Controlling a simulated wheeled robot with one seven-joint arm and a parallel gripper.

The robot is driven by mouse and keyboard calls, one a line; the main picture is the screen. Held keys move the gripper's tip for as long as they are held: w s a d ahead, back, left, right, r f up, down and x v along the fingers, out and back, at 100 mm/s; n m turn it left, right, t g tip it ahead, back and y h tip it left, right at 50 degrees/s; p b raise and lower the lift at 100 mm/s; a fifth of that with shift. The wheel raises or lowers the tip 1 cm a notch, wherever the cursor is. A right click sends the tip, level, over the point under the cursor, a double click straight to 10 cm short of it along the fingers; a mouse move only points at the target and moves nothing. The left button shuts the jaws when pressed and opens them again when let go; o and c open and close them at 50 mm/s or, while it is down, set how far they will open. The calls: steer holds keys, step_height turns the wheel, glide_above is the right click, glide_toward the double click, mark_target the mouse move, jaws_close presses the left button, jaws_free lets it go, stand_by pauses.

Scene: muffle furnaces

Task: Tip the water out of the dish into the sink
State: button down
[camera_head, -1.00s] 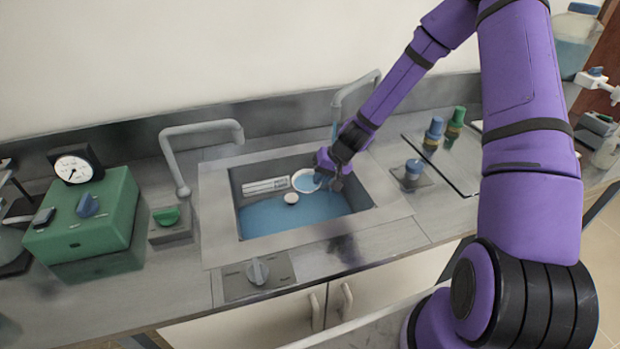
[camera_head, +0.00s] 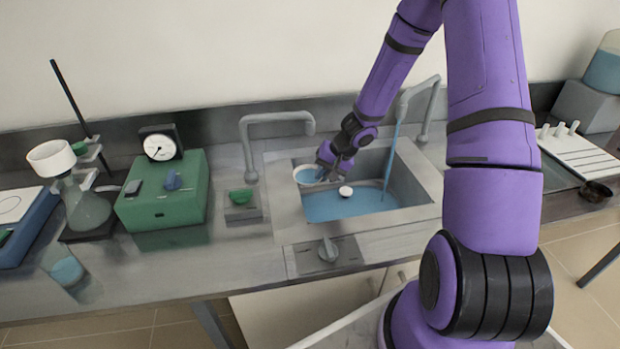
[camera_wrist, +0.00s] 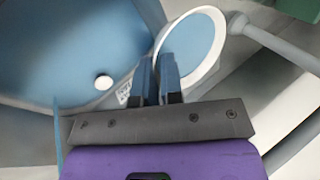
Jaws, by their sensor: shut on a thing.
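The dish (camera_head: 307,175) is round with a white rim and blue water in it. My gripper (camera_head: 324,170) is shut on its edge and holds it above the back left part of the sink (camera_head: 285,205). In the wrist view the dish (camera_wrist: 190,48) lies just beyond my fingertips (camera_wrist: 157,68), with blue water still covering its inside. I cannot tell its exact tilt. The sink basin has blue water (camera_head: 345,207) in it. A small white round thing (camera_head: 346,191) shows in the basin, also in the wrist view (camera_wrist: 104,82).
A grey tap (camera_head: 248,150) stands left of the sink. The right tap (camera_head: 429,105) runs a blue stream (camera_head: 391,158) into the basin. A green box (camera_head: 163,190) with a gauge (camera_head: 160,144) and a flask (camera_head: 85,207) stand left.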

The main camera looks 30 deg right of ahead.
steer(key=s+d+r+m+t+h, duration=0.1)
steer(key=s+d+r+m+t, duration=0.1)
steer(key=d+m, duration=0.4)
steer(key=shift+s+d+r+h, duration=0.35)
steer(key=shift+s+d, duration=0.15)
steer(key=shift+s, duration=0.15)
steer(key=f+m+t+y, duration=0.1)
steer(key=m+y, duration=0.2)
steer(key=y, duration=0.3)
steer(key=f+m+t+y, duration=0.1)
steer(key=m+t+y, duration=0.1)
steer(key=y, duration=0.4)
steer(key=f+m+t+y, duration=0.1)
steer(key=m+t+y, duration=0.1)
steer(key=m+y, duration=0.3)
steer(key=shift+a+f+y, duration=0.25)
steer(key=shift+f+y, duration=0.05)
steer(key=shift+y, duration=0.25)
stand_by(1.1)
